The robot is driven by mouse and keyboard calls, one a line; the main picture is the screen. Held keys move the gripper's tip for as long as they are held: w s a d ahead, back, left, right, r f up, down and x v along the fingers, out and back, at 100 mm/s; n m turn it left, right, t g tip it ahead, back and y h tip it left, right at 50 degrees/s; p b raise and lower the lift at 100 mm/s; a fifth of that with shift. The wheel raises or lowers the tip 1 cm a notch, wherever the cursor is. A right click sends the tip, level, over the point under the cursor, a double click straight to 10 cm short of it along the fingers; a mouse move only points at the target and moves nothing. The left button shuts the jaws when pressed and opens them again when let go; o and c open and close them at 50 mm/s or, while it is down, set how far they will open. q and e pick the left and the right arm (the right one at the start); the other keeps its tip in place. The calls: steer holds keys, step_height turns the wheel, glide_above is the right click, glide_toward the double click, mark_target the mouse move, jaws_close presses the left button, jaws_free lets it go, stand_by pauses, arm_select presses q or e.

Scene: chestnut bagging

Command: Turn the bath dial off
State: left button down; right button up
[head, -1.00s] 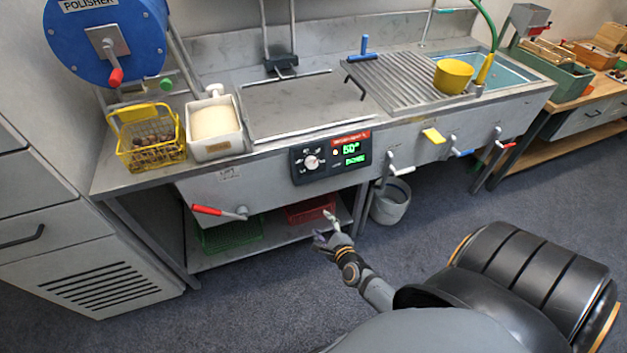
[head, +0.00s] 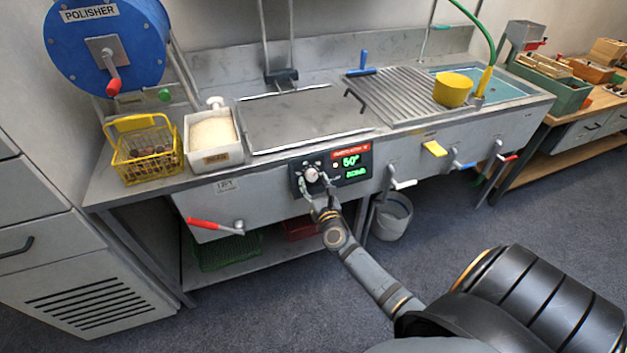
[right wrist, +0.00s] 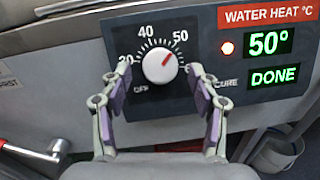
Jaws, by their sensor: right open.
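The bath dial (right wrist: 160,65) is a round white knob with a red pointer on a black panel (right wrist: 130,100) in the right wrist view. Its pointer is turned to the upper right, towards the 50 mark; OFF is printed at the lower left. The display (right wrist: 268,60) reads 50° and DONE, with a red-orange lamp lit beside it. In the head view the dial (head: 311,175) is on the bath's front. My right gripper (right wrist: 160,90) is open, its two fingers apart just below and either side of the dial, with nothing between them. My left gripper is not in view.
A red-handled lever (head: 205,224) sticks out left of the panel, and a white-handled lever (head: 403,184) right of it. A grey bucket (head: 392,217) stands on the floor below. The covered bath top (head: 305,115) is above the dial.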

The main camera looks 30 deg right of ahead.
steer(key=shift+w+d, duration=0.2)
steer(key=shift+w, duration=0.45)
steer(key=shift+c, duration=0.2)
steer(key=c, duration=1.1)
steer(key=shift+c, duration=0.2)
